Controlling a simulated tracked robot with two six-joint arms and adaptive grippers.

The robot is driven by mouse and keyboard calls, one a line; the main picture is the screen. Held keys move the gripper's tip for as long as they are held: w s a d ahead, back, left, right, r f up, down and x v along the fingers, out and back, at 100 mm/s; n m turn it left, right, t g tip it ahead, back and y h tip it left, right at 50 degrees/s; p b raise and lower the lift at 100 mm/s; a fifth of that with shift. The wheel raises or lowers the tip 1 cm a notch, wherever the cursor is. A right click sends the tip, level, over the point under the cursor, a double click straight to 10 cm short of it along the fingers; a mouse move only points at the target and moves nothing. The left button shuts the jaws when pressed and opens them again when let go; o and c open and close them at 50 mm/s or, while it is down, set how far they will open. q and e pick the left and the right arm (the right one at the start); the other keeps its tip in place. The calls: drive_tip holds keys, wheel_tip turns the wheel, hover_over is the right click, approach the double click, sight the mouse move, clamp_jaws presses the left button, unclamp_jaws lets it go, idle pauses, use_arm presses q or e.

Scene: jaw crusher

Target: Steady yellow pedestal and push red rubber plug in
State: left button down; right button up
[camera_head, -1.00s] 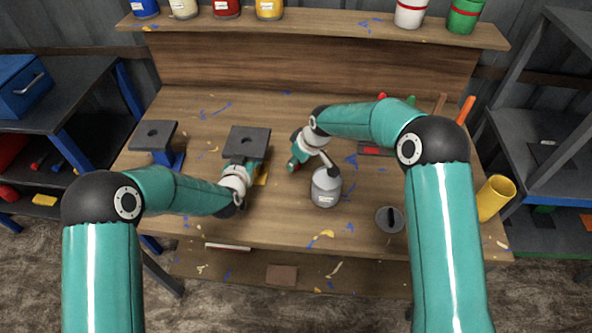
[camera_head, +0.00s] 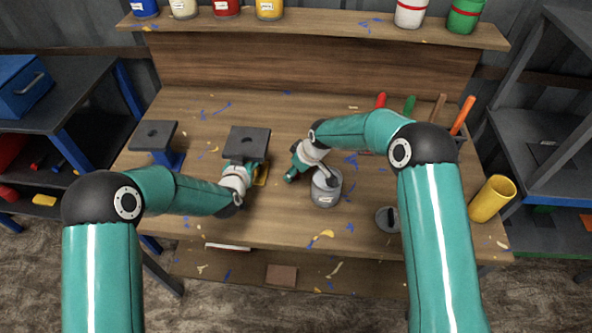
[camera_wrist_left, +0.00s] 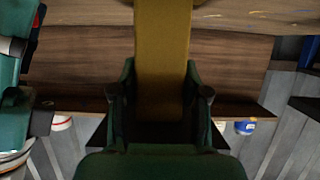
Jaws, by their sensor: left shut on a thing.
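The yellow pedestal has a dark square top plate with a hole (camera_head: 247,141); a strip of its yellow base shows below. My left gripper (camera_head: 241,168) is at its post, under the plate. In the left wrist view the yellow post (camera_wrist_left: 163,60) stands between the two fingers, and the gripper is shut on it. My right gripper (camera_head: 291,175) is low over the table, just right of the pedestal and apart from it. Its fingertips are too small and covered to tell whether they are open. I cannot make out the red rubber plug.
A similar blue stand (camera_head: 154,136) is left of the pedestal. A grey can (camera_head: 326,190) stands close to my right wrist. A round grey lid (camera_head: 386,218), a yellow cup (camera_head: 492,199) and several coloured handles are on the right. The front middle is free.

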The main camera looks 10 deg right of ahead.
drive_tip(key=shift+o, duration=0.5)
drive_tip(key=v, duration=1.3)
drive_tip(key=shift+d+r, duration=0.15)
drive_tip(key=shift+d, duration=0.1)
drive_tip(key=x, duration=0.7)
drive_tip(key=shift+r, duration=0.1)
drive_tip(key=shift+a+x, duration=0.1)
drive_tip(key=shift+x, duration=1.25)
drive_tip(key=shift+a+x, duration=0.15)
drive_tip(key=shift+x, duration=1.2)
drive_tip(key=shift+d+r, duration=0.1)
drive_tip(key=c, duration=0.9)
drive_tip(key=shift+r, duration=0.1)
